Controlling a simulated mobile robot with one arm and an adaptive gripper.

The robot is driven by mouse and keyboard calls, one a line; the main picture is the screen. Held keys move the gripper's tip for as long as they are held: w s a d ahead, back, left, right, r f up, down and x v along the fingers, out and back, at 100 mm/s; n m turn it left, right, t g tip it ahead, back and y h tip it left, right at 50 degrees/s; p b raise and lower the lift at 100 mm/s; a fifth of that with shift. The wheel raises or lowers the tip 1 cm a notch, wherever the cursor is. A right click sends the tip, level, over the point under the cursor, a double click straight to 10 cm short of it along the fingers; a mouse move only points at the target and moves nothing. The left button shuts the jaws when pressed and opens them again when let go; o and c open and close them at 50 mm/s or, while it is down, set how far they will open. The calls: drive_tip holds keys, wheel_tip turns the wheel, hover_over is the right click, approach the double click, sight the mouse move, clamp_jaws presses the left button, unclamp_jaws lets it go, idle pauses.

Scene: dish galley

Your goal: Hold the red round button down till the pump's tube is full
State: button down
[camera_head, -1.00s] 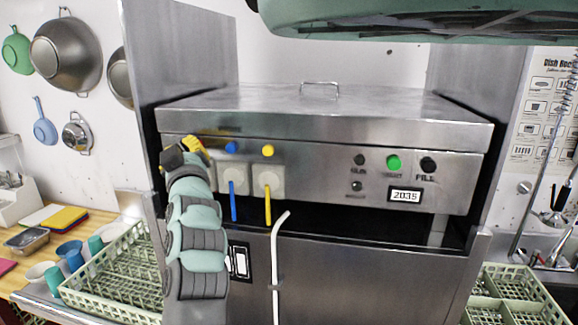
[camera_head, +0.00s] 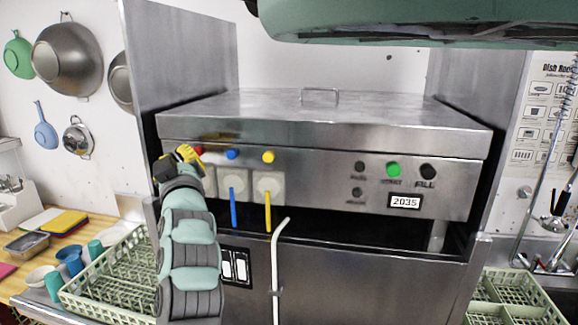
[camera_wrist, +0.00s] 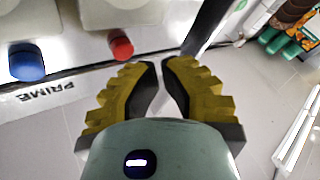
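The red round button (camera_head: 199,150) is on the steel front panel, left of a blue button (camera_head: 232,154) and a yellow button (camera_head: 268,156). It also shows in the wrist view (camera_wrist: 121,44). My gripper (camera_head: 186,153) is just left of the red button in the head view. In the wrist view my yellow fingertips (camera_wrist: 161,66) are close together with a narrow gap and nothing between them. The red button stands clear of them, up and left. The pale pump (camera_head: 209,182) below the red button is partly covered by my arm, and its tube is hidden.
A blue tube (camera_head: 233,211) and a yellow tube (camera_head: 268,212) hang from the neighbouring pumps. A white bent pipe (camera_head: 276,262) stands in front. A steel side wall (camera_head: 180,55) rises near my gripper. A green rack (camera_head: 112,265) is at the left.

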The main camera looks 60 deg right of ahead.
drive_tip(key=shift+a, duration=0.15)
drive_tip(key=a, duration=0.1)
drive_tip(key=s+a, duration=0.1)
drive_tip(key=a, duration=0.1)
drive_tip(key=s+a+p, duration=0.1)
drive_tip(key=shift+a, duration=0.2)
drive_tip(key=shift+w+r, duration=0.1)
idle(0.4)
